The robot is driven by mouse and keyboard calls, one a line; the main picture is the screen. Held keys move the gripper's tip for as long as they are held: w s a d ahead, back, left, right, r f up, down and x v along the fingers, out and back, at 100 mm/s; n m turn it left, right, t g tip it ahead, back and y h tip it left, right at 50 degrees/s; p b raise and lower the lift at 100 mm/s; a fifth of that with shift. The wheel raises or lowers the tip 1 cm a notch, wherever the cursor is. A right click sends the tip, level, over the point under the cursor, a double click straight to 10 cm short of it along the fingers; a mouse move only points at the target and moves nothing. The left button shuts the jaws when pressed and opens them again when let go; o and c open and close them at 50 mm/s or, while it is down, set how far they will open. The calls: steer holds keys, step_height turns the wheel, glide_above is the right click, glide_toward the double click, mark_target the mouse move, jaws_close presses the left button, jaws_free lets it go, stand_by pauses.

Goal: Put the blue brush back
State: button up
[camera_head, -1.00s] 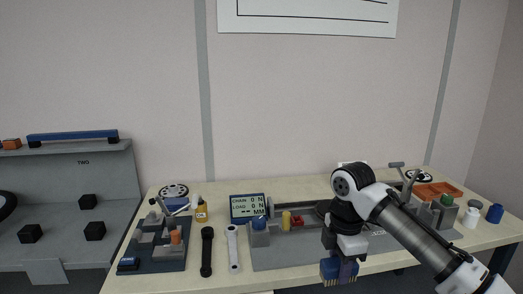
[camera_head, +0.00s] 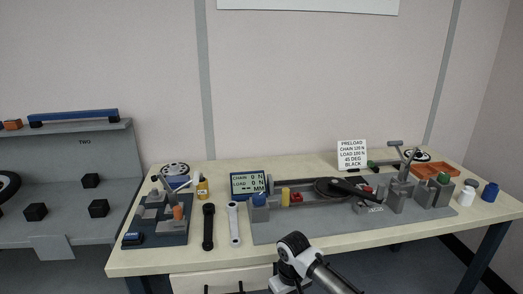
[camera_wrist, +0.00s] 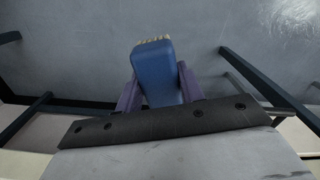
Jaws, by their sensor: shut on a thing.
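The blue brush (camera_wrist: 157,75) shows in the wrist view, with pale tan bristles at its far end. My gripper (camera_wrist: 159,86) is shut on it, with one purple finger on each side. The grey floor lies behind the brush in that view. In the head view only part of my arm shows at the bottom edge, in front of the bench; the gripper's fingers and the brush are out of that view.
An orange tray (camera_head: 435,171) and white and blue jars stand right. The bench's front strip is clear.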

steer(key=s+a+f+m, duration=0.2)
steer(key=a+f, duration=0.1)
steer(key=f, duration=0.7)
steer(key=s+a+f+m, duration=0.2)
steer(key=a+f+m, duration=0.1)
steer(key=f, duration=0.6)
steer(key=shift+s+a+f+m, duration=0.3)
steer(key=shift+a+f, duration=0.1)
steer(key=shift+a, duration=0.35)
